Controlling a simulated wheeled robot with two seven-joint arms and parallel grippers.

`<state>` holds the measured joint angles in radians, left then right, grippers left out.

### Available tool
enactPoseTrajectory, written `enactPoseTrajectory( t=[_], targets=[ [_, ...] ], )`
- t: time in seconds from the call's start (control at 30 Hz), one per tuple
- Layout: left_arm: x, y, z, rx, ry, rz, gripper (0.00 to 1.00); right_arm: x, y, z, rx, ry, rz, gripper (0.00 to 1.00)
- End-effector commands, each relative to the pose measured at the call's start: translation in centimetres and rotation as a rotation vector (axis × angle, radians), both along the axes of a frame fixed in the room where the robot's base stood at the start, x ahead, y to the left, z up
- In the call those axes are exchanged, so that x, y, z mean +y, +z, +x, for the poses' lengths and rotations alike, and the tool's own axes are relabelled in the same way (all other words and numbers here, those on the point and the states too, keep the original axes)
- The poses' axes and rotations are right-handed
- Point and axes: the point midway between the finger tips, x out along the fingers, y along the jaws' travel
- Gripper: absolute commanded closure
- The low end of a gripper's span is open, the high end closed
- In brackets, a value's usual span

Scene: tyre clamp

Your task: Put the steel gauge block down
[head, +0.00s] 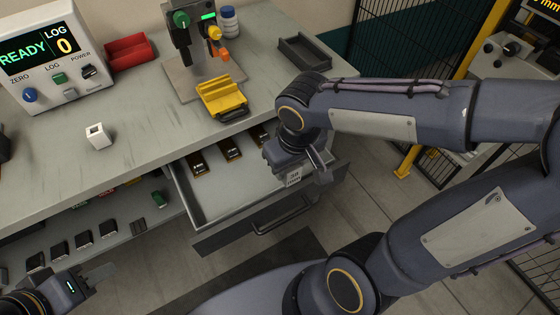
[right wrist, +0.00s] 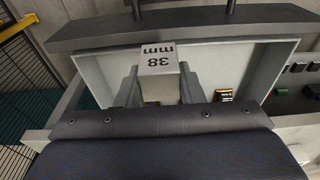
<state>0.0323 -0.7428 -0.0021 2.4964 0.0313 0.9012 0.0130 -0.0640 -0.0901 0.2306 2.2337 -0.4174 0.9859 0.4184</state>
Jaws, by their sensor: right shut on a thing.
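The steel gauge block (head: 294,179), marked 38 mm, is held in my right gripper (head: 307,170). In the right wrist view the block (right wrist: 158,66) sits between the two fingers, with its marked face showing. The gripper and block are over the right front part of the open drawer (head: 222,222). I cannot tell the exact gap between the block and the drawer floor. My left gripper (head: 100,276) is at the lower left, in front of the lower shelf and away from the block. Its finger opening is not clear.
Several dark pieces (head: 229,149) lie along the back of the drawer; its front middle is bare. On the worktop (head: 140,125) are a white square piece (head: 97,136), a yellow holder (head: 222,97), a red bin (head: 129,50) and a dark tray (head: 304,52).

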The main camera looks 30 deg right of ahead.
Motion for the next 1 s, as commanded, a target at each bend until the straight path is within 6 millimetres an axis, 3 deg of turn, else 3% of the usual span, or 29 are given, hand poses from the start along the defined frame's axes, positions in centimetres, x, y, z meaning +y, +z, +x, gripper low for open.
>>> enactPoseTrajectory(
  t=[0.23,0.4,0.77,1.0],
  targets=[
    [0.0,0.3,0.0,0.000,0.000,0.000,0.64,-3.6,-2.8,5.2,0.005,-0.006,0.001,0.95],
    [0.0,0.0,0.0,0.000,0.000,0.000,0.64,-5.1,-6.1,7.4,0.005,-0.003,0.001,0.95],
    [0.0,-0.2,0.0,0.000,0.000,0.000,0.64,-6.4,-8.8,9.4,0.002,-0.003,0.000,0.95],
    [0.0,-0.7,0.0,0.000,0.000,0.000,0.64,-6.3,-11.8,9.3,0.001,-0.001,0.001,0.95]
  ],
)
